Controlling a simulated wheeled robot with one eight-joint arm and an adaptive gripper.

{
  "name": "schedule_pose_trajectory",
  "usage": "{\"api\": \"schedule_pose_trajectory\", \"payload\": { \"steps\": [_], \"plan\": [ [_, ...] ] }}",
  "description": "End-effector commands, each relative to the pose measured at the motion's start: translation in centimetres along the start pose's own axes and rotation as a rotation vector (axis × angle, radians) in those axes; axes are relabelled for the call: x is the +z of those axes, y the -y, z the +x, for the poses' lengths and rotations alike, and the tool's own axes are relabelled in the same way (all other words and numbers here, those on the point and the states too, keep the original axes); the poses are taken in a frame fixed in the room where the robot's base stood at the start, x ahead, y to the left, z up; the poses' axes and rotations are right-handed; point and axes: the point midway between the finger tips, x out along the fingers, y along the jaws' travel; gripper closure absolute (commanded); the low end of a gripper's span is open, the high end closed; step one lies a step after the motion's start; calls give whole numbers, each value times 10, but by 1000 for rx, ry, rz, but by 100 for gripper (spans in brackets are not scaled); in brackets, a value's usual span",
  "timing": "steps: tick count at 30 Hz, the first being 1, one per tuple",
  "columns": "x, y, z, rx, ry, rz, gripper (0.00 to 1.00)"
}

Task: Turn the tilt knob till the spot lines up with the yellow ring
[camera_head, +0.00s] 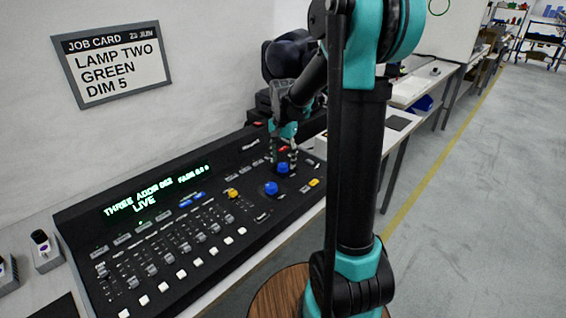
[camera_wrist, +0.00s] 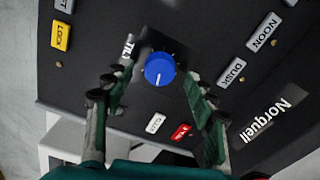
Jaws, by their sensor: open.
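The tilt knob (camera_wrist: 159,69) is a round blue dial with a white pointer line, beside a partly hidden label that seems to read TILT. In the head view the knob (camera_head: 282,168) is the farther of two blue knobs on the black lighting desk (camera_head: 262,232). My gripper (camera_wrist: 156,80) is open, with one finger on each side of the knob; whether they touch it I cannot tell. In the head view my gripper (camera_head: 284,157) points down over the knob. I see no yellow ring or spot.
A second blue knob (camera_head: 271,188) sits close to the tilt knob. A yellow LOCK button (camera_wrist: 60,36), a red button (camera_wrist: 181,132) and a white button (camera_wrist: 155,123) are nearby. The desk screen (camera_head: 155,194) shows green text. A job card (camera_head: 117,65) hangs on the wall.

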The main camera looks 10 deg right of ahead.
Motion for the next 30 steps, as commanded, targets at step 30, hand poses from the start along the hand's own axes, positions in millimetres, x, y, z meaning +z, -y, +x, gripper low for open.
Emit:
{"api": "schedule_pose_trajectory", "payload": {
  "steps": [30],
  "plan": [
    [0, 0, -105, 0, 0, 0, 44]
  ]
}}
